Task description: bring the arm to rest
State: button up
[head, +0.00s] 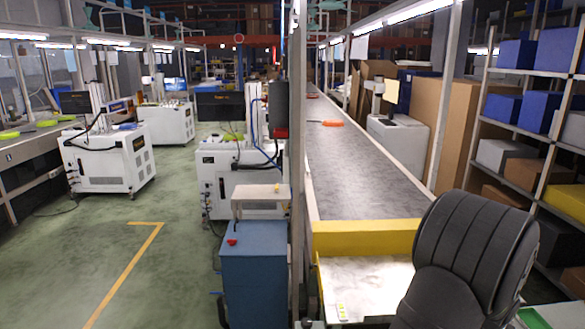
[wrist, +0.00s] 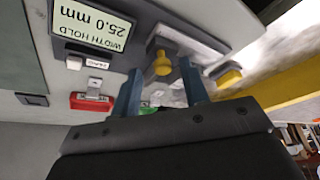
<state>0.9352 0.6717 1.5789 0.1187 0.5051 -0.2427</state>
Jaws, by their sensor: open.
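My gripper (wrist: 162,68) shows in the wrist view with its two blue-grey fingers spread apart. Nothing is held between them. A yellow knob on a dark square mount (wrist: 161,64) appears in the gap between the fingers, beyond or near the tips; I cannot tell the distance. A small green patch (wrist: 148,107) shows low between the fingers, partly hidden by the gripper body. In the head view I cannot make out the fingers.
The grey conveyor belt (head: 350,165) runs away from me, with an orange item (head: 332,123) far along it. A yellow bar (head: 367,238) crosses its near end. A blue cabinet (head: 255,270) stands left. A "WIDTH HOLD 25.0 mm" display (wrist: 95,22) and red handle (wrist: 91,101) lie close by.

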jog(key=v, duration=1.7)
jog(key=x, duration=1.7)
jog(key=w, duration=0.4)
jog(key=shift+w+f, duration=0.15)
jog(key=shift+f, duration=0.2)
jog(key=v, duration=1.7)
jog(key=w+d+m+g+y, duration=0.2)
jog(key=w+d+m, duration=0.2)
jog(key=d+m, duration=0.1)
jog(key=shift+d+r+m, duration=0.15)
jog(key=shift+r+m, duration=0.2)
jog(key=shift+m, duration=0.15)
jog(key=shift+w, duration=0.1)
